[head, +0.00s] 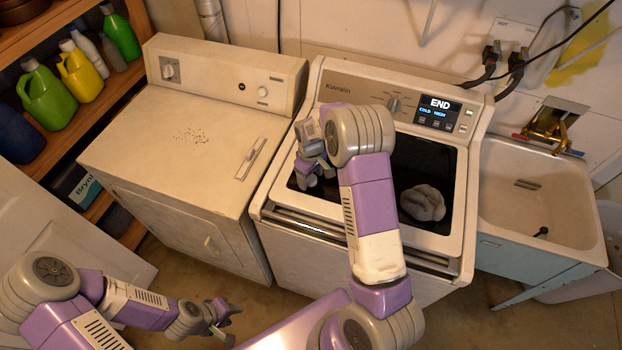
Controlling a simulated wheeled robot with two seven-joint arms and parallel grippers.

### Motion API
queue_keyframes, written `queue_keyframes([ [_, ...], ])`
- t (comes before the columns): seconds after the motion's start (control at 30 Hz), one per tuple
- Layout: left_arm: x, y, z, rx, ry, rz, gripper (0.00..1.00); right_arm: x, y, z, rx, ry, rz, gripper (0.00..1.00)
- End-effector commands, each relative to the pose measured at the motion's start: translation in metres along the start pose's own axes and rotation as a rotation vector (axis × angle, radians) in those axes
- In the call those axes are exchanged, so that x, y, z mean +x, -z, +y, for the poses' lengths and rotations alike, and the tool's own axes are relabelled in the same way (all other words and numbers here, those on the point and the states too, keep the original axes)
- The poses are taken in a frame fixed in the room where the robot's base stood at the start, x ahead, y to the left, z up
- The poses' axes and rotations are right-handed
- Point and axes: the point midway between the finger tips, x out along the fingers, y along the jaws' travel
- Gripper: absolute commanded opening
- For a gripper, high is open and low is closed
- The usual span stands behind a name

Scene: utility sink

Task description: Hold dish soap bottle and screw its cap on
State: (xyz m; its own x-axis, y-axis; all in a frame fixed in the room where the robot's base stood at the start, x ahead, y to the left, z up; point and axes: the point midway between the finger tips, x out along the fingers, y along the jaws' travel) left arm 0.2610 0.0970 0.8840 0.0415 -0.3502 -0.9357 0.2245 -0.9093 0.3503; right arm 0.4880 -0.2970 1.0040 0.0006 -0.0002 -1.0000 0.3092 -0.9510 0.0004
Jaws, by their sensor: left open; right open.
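I cannot pick out a dish soap bottle or a loose cap for certain; several bottles and jugs stand on the shelf at the upper left, among them a slim green bottle (121,34) and a white bottle (86,47). My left gripper (224,322) is open and empty, low over the floor in front of the white dryer. My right gripper (312,180) is open over the left part of the washer's dark lid, partly hidden by its own wrist. Both grippers are well apart from the shelf bottles.
The dryer (170,140) has a clear top. The washer (330,85) beside it shows "END"; a grey lump (423,203) shows at its dark lid. A utility sink (540,190) with a brass faucet (553,128) stands right.

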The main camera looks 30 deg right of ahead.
Motion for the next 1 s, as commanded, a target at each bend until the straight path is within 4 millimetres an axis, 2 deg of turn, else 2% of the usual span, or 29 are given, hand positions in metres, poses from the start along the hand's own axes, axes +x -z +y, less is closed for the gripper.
queue_keyframes([
  [0.07, 0.000, 0.000, 0.000, 0.000, 0.000, 0.000, 0.43, 0.000, 0.000, 0.000, 0.000, 0.000, 0.000, 0.68],
  [0.43, 0.000, 0.000, 0.000, 0.000, 0.000, 0.000, 0.43, 0.000, 0.000, 0.000, 0.000, 0.000, 0.000, 0.12],
  [0.8, 0.000, 0.000, 0.000, 0.000, 0.000, 0.000, 0.43, -0.002, 0.000, 0.000, 0.000, 0.000, 0.000, 0.10],
  [0.87, 0.001, 0.000, 0.000, 0.000, 0.000, 0.000, 0.43, -0.006, 0.001, 0.000, 0.000, -0.001, 0.002, 0.10],
  [1.0, 0.002, 0.000, -0.001, 0.000, 0.000, 0.000, 0.43, -0.028, 0.001, 0.001, 0.000, -0.002, 0.005, 0.10],
])
